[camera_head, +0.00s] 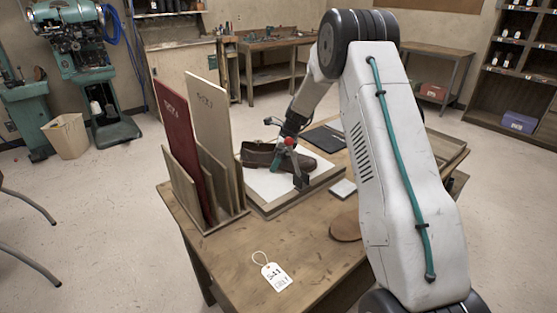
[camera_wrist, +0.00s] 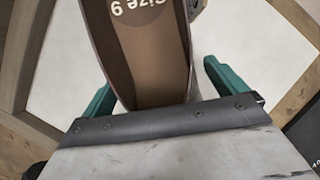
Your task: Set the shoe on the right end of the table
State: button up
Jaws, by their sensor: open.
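A brown shoe (camera_head: 305,160) lies on a white board (camera_head: 263,187) in a wooden frame on the table. My gripper (camera_head: 280,152) is at the shoe, low over the board. In the wrist view the gripper (camera_wrist: 163,92) is open, with one teal finger on each side of the shoe (camera_wrist: 150,65). A "Size 9" mark shows inside the shoe. I cannot tell whether the fingers touch it. The table (camera_head: 240,262) has much of its right part hidden behind my arm.
A clamp with a red knob (camera_head: 290,142) stands at the shoe. Upright red and tan boards (camera_head: 175,125) stand in a rack on the left. A tag (camera_head: 274,275), a white pad (camera_head: 343,188), a brown sole piece (camera_head: 345,228) and a dark flat panel (camera_head: 325,138) lie around.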

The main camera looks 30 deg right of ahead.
jog(key=shift+r, duration=0.1)
jog(key=c, duration=1.4)
